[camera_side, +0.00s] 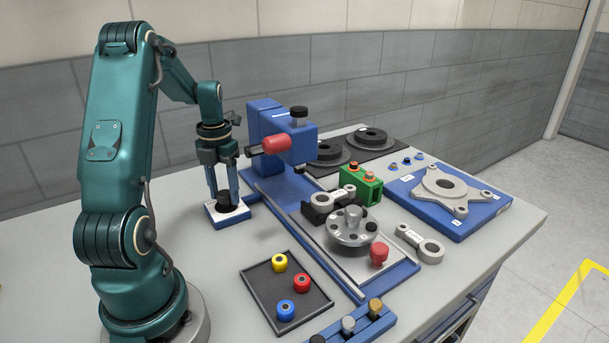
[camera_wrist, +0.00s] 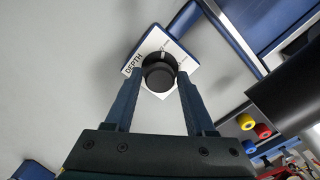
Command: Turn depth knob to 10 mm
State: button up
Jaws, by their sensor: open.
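The depth knob (camera_side: 226,200) is black and stands on a small blue block with a white label plate (camera_side: 238,212). In the wrist view the knob (camera_wrist: 158,76) sits on the white plate (camera_wrist: 155,45), which reads "DEPTH". In the wrist view my gripper (camera_wrist: 160,80) is open, with the knob between the fingertips. I cannot tell whether the fingers touch it.
A blue press unit (camera_side: 280,125) with a red handle (camera_side: 276,145) stands close to the right of my gripper. A dark tray (camera_side: 262,292) with yellow, red and blue pieces lies in front. A round metal fixture (camera_side: 350,230) is further right. The table left of the tray is clear.

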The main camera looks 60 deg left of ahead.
jog(key=m, duration=1.3)
jog(key=shift+m, duration=0.4)
jog(key=m, duration=0.6)
jog(key=shift+m, duration=0.4)
jog(key=m, duration=0.7)
grip_shut()
jog(key=n, duration=0.3)
jog(key=shift+n, duration=0.3)
